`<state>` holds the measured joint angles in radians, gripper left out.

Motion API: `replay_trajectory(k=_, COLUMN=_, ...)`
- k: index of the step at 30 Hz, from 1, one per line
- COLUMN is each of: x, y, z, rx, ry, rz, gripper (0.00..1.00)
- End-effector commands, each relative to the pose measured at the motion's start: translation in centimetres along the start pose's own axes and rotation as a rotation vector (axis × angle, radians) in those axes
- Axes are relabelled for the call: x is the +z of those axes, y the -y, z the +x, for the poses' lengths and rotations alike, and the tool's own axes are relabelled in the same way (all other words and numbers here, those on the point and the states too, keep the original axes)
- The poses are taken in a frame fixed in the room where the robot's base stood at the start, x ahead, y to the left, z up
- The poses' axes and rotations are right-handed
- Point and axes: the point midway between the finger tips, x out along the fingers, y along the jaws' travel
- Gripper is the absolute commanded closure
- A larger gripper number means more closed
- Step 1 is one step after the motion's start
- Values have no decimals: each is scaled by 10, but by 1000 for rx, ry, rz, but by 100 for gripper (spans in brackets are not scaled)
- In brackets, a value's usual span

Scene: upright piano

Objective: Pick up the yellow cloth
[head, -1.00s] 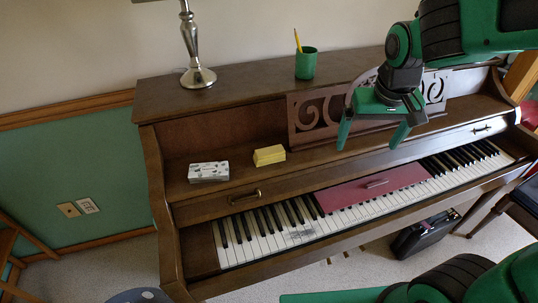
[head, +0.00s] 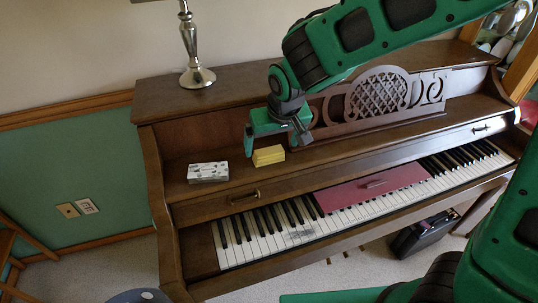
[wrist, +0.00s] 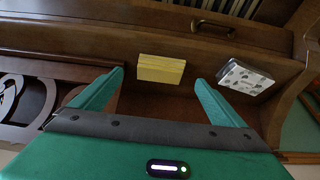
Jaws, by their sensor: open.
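The yellow cloth (head: 268,155) is a small folded block on the piano's wooden shelf above the keys, right of a white patterned box. It also shows in the wrist view (wrist: 161,69), ahead of and between the two fingers. My gripper (head: 276,146) is open and empty. In the head view its green fingers hang over the shelf by the cloth. In the wrist view my gripper (wrist: 160,82) has a fingertip toward each side of the cloth, with a gap on each side. I cannot tell the exact height of the fingertips above the shelf.
The white patterned box (head: 208,172) lies just left of the cloth; it also shows in the wrist view (wrist: 245,77). The carved music stand (head: 378,96) rises to the right. A lamp base (head: 197,77) stands on the piano top. A red panel (head: 372,188) lies over the keys.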

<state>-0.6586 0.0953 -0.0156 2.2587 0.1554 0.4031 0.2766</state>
Motion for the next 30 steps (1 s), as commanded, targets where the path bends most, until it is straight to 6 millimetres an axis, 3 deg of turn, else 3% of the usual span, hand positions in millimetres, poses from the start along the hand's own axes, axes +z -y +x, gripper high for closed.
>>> replay_trajectory(k=12, x=-1, y=2, z=46, rx=1, ry=2, rz=0, gripper=6)
replay_trajectory(k=23, x=-1, y=2, z=52, rx=0, ry=0, rz=0, gripper=6)
replay_trajectory(k=28, x=-1, y=2, z=52, rx=0, ry=0, rz=0, gripper=47)
replay_trajectory(k=30, x=-1, y=2, z=52, rx=0, ry=0, rz=0, gripper=50)
